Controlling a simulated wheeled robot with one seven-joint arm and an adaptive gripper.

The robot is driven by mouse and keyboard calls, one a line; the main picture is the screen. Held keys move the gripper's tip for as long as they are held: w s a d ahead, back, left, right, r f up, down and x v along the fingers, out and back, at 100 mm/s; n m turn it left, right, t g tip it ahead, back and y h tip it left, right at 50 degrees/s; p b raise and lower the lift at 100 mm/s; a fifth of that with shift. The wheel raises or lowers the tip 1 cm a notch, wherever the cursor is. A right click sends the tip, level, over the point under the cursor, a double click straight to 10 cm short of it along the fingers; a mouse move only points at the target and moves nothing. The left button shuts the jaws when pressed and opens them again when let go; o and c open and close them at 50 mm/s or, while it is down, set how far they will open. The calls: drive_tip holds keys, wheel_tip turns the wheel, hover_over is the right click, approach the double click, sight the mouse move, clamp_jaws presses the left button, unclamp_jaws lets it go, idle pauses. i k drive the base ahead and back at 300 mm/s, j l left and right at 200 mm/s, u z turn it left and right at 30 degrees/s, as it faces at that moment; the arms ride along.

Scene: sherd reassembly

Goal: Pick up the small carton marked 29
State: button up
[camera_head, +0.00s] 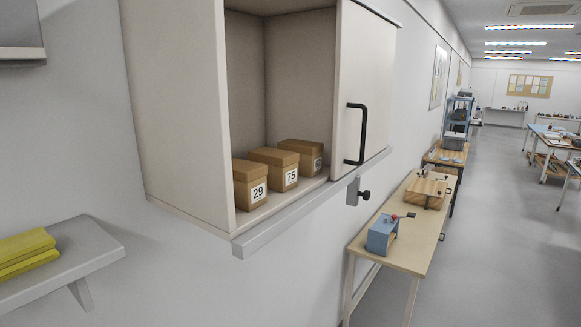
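The small carton marked 29 (246,183) is a brown box with a white label on its front. It stands upright on the floor of an open wall cabinet (181,110), nearest the left side wall, which hides part of its left side. A carton marked 75 (273,169) stands just to its right and a little farther off. A third carton (301,157) stands beyond that; its label is too small to read surely. My gripper is not in view.
The cabinet's sliding door (365,90) with a black handle covers the right part. A rail (300,213) runs along the front edge. A grey shelf (75,260) with yellow cloths (27,252) is lower left. A bench (405,250) with a blue device (381,236) stands right.

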sight(249, 179)
drive_tip(key=k+l+u, duration=0.5)
drive_tip(key=l+u, duration=0.25)
drive_tip(key=j, duration=0.1)
